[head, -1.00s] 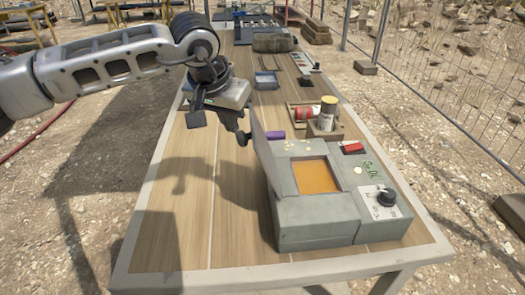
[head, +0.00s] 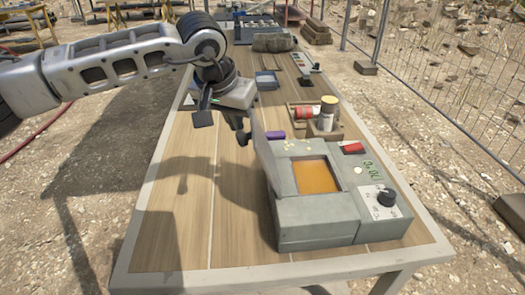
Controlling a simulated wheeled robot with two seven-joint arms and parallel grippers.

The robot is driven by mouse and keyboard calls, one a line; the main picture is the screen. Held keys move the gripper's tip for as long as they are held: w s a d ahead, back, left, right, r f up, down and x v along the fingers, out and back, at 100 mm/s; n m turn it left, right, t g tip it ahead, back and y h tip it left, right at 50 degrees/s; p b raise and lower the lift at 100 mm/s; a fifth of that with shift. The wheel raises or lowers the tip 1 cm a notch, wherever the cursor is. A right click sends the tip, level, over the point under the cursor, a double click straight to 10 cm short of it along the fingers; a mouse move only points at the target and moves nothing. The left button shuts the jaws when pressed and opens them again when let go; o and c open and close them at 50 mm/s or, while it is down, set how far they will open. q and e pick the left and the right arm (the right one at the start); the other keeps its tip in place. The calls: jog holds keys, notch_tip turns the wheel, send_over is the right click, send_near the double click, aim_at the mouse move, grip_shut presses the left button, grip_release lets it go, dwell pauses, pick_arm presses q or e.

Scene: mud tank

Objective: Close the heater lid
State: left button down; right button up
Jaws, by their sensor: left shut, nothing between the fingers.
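The heater (head: 310,218) is a grey-green box on the near right part of the table, with an orange inner surface (head: 317,176) showing. Its lid (head: 266,151) stands up at the left side of the opening, seen nearly edge-on. My left gripper (head: 243,138) is shut and empty, just left of the lid's upper end. I cannot tell whether it touches the lid. My right gripper is not in view.
The heater has a dark knob (head: 387,196) and a red switch (head: 352,147). Behind it, a wooden holder (head: 328,132) carries a red can and a pale jar. A purple item (head: 275,135) lies near the lid. The wooden table (head: 190,225) is clear at left.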

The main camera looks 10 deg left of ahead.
pick_arm(q)
jog(key=shift+w+d, duration=0.35)
jog(key=shift+d, duration=0.9)
jog(key=shift+w+d, duration=0.4)
jog(key=shift+d, duration=0.9)
jog(key=shift+w+d, duration=0.35)
jog(key=shift+d, duration=0.9)
notch_tip(320, 180, up, 8)
jog(key=p, duration=0.5)
jog(key=shift+s, duration=0.1)
